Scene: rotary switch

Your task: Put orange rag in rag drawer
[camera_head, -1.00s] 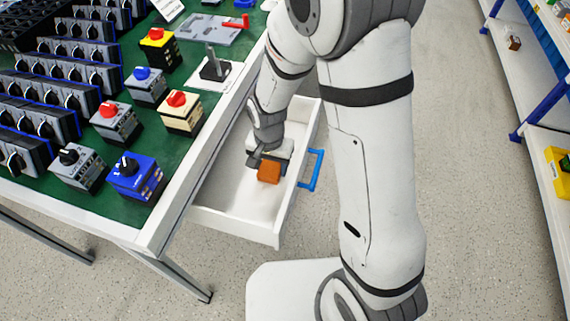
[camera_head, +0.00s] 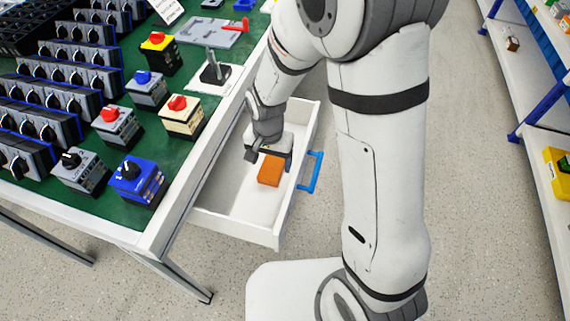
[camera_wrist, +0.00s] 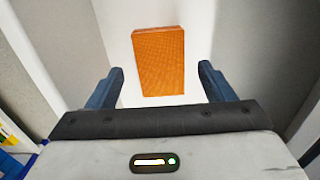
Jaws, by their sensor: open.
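The orange rag (camera_head: 270,171) is a small block-shaped orange piece lying on the floor of the open white drawer (camera_head: 232,226). The drawer has a blue handle (camera_head: 314,172) and is pulled out from under the green-topped table. My gripper (camera_head: 268,155) is over the drawer, just behind and above the rag. In the wrist view, the gripper's two blue fingers (camera_wrist: 160,88) are spread apart with nothing held between them. The orange rag (camera_wrist: 159,60) shows beyond the fingertips, apart from them. The drawer's pale floor and walls surround it in the wrist view.
The green table (camera_head: 118,213) on the left holds several rotary switches, a grey stand (camera_head: 214,72) and a grey plate with a red handle (camera_head: 205,32). White shelving with a yellow bin (camera_head: 559,172) stands at the right. The floor between is clear.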

